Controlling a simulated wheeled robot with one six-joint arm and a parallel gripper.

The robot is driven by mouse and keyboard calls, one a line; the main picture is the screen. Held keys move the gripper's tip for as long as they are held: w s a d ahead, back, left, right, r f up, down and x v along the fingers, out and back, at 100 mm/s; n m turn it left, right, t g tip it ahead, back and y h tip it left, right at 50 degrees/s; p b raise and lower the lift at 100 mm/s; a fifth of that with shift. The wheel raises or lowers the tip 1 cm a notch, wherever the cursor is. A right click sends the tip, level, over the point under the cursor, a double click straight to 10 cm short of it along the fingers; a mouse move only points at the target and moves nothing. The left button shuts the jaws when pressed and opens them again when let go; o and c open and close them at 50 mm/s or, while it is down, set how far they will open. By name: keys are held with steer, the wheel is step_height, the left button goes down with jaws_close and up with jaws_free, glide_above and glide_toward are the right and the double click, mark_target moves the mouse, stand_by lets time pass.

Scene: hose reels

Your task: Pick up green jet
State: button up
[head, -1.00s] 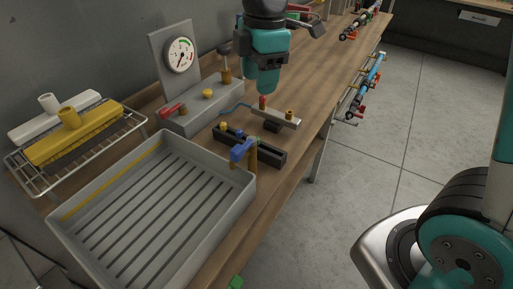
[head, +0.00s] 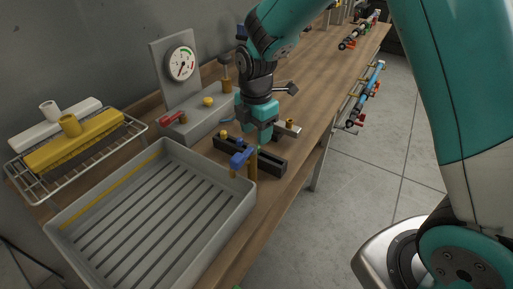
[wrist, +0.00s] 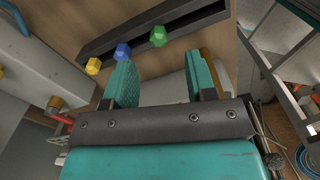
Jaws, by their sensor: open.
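The green jet (wrist: 158,37) is a small hexagonal piece at a dark slotted rack (wrist: 190,18). In the wrist view it is the rightmost of three, beside a blue jet (wrist: 123,51) and a yellow jet (wrist: 93,66). My gripper (wrist: 160,80) is open and empty; the green jet lies beyond its fingertips, between their lines and apart from them. In the head view my gripper (head: 257,138) hangs low over the rack (head: 274,161) and partly hides it. Only a small bit of green shows there below the fingers.
A blue-handled brass valve (head: 240,160) stands close in front of the rack. A grey ribbed tray (head: 75,245) lies to the left. A grey gauge stand (head: 165,60) is behind.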

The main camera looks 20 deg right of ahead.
step_height(320, 180, down, 5)
steer(key=shift+w+d+f+p, duration=0.1)
steer(key=shift+p, duration=0.4)
jaws_close()
